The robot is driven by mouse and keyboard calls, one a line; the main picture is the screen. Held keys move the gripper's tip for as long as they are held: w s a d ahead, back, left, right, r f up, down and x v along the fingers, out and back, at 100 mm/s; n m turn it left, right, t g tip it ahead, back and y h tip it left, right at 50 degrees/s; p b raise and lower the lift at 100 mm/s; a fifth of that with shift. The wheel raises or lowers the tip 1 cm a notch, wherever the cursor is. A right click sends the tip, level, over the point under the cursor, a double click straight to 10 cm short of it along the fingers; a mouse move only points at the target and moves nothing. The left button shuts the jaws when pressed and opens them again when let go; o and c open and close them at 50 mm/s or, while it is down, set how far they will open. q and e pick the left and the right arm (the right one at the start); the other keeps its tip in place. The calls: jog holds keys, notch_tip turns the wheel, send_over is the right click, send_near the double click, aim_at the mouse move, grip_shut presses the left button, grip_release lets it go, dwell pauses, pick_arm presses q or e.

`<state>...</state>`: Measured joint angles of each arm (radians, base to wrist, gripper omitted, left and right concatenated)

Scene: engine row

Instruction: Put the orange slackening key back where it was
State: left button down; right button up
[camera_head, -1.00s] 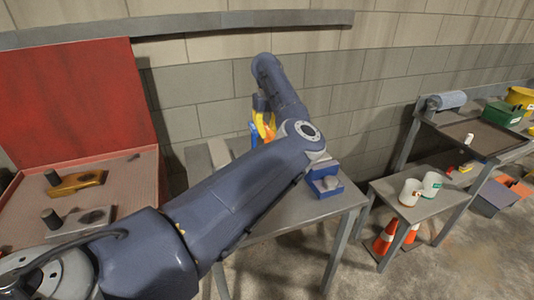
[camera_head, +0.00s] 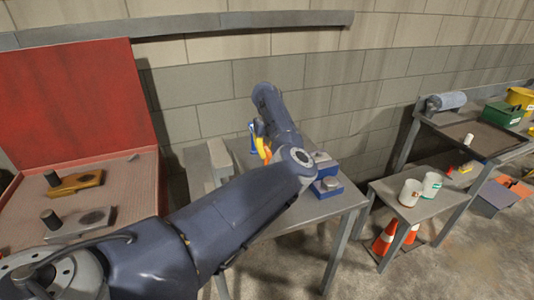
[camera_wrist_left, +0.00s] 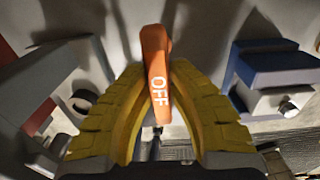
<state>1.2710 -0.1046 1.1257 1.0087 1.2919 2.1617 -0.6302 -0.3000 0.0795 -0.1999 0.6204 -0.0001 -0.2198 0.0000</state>
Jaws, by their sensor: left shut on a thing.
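The orange key (camera_wrist_left: 156,62), marked OFF in white, stands between the two yellow fingers of my left gripper (camera_wrist_left: 158,78) in the left wrist view. The fingers are shut on it. In the head view my left gripper (camera_head: 262,142) shows as small yellow and orange patches over the far part of the grey table (camera_head: 290,222), partly hidden by my own arm. What lies under the key's lower end is hidden by the fingers. My right gripper is not in view.
A blue-and-grey block (camera_head: 326,186) stands on the table right of my gripper; it also shows in the wrist view (camera_wrist_left: 275,75). A grey block (camera_head: 220,157) stands left. A red case (camera_head: 80,100) is far left.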

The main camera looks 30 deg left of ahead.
pick_arm(q)
jog(key=shift+f, duration=0.1)
dwell(0.3)
jog(key=c, duration=1.4)
grip_release()
jog(key=shift+c, duration=0.2)
notch_tip(320, 180, up, 12)
